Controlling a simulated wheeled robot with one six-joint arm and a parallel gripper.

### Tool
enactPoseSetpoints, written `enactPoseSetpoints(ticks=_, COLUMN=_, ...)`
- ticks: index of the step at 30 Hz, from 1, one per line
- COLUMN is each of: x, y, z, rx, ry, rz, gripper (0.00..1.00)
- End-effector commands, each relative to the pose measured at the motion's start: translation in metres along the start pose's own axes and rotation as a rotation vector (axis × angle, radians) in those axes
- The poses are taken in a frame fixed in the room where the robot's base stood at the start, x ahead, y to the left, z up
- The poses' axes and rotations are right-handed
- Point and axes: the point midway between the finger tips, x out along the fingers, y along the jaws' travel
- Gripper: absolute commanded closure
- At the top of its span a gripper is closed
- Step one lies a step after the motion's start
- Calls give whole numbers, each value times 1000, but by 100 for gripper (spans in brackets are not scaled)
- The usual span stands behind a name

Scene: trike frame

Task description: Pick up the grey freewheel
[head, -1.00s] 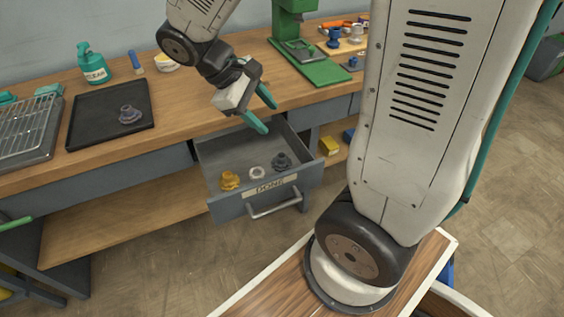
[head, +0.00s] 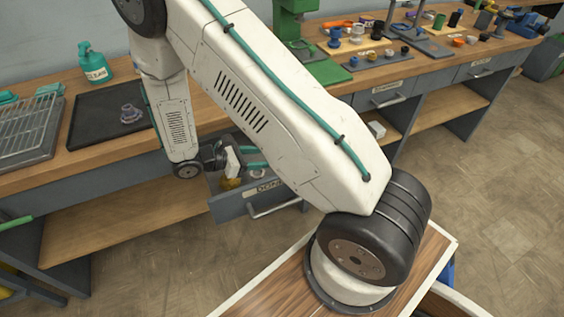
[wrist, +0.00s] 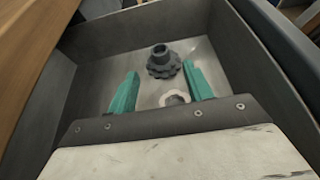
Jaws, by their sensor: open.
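The grey freewheel (wrist: 163,64) is a dark grey toothed part with a raised hub, standing on the floor of the open drawer (head: 230,209). In the wrist view it lies just ahead of and between the teal fingertips, apart from both. In the head view my arm hides it. My gripper (wrist: 161,74) is open and empty, with its fingers reaching into the drawer. In the head view my gripper (head: 258,158) is low at the drawer, tilted sideways. A pale ring (wrist: 174,98) lies between the fingers, nearer the palm.
A yellow part (head: 230,183) sits in the drawer beside my gripper. The drawer walls (wrist: 225,40) stand close around the fingers. A black tray (head: 95,125) with a greyish part (head: 130,114) is on the bench above. A green bottle (head: 93,66) stands behind it.

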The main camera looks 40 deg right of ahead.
Motion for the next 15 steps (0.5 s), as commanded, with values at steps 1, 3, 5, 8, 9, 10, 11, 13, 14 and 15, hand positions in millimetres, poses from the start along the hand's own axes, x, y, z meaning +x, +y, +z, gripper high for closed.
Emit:
enactPoseSetpoints(ticks=1, x=11, y=0, z=1, rx=1, ry=-2, rz=-3, gripper=49)
enactPoseSetpoints(ticks=3, x=23, y=-1, z=0, rx=0, ry=0, rz=-4, gripper=49)
enactPoseSetpoints(ticks=5, x=31, y=-1, z=0, rx=0, ry=-1, rz=-4, gripper=49)
enactPoseSetpoints(ticks=8, x=40, y=0, z=1, rx=2, ry=0, rz=-2, gripper=49)
enactPoseSetpoints(ticks=9, x=42, y=0, z=0, rx=2, ry=0, rz=-2, gripper=49)
enactPoseSetpoints(ticks=10, x=43, y=0, z=1, rx=2, ry=0, rz=-2, gripper=49)
enactPoseSetpoints(ticks=11, x=46, y=0, z=1, rx=2, ry=0, rz=-3, gripper=49)
enactPoseSetpoints(ticks=13, x=54, y=0, z=1, rx=2, ry=0, rz=-4, gripper=49)
enactPoseSetpoints(ticks=14, x=58, y=-1, z=1, rx=2, ry=1, rz=-5, gripper=49)
enactPoseSetpoints(ticks=15, x=65, y=-1, z=1, rx=2, ry=0, rz=-5, gripper=49)
